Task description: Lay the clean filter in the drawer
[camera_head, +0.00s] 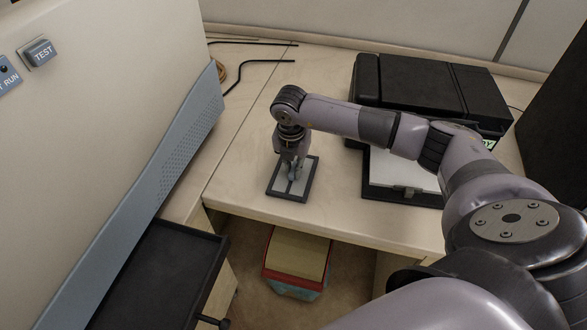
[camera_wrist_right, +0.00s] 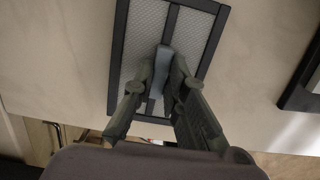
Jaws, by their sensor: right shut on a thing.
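The clean filter (camera_head: 305,184) is a flat, light grey mesh panel with a dark frame and a middle bar. It is at the front edge of the desk in the head view; I cannot tell whether it still touches the desk. In the right wrist view the filter (camera_wrist_right: 142,40) lies under my fingers. My right gripper (camera_head: 291,176) points down over it and is shut on its middle grip; it also shows in the right wrist view (camera_wrist_right: 163,85). The open black drawer (camera_head: 165,275) is at the lower left and looks empty. My left gripper is not in view.
The machine (camera_head: 95,110) with a TEST button stands at the left. A black printer (camera_head: 425,85) with a paper tray (camera_head: 405,175) sits at the desk's back right. A bin (camera_head: 296,262) stands on the floor below the desk edge. Black cables lie at the back.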

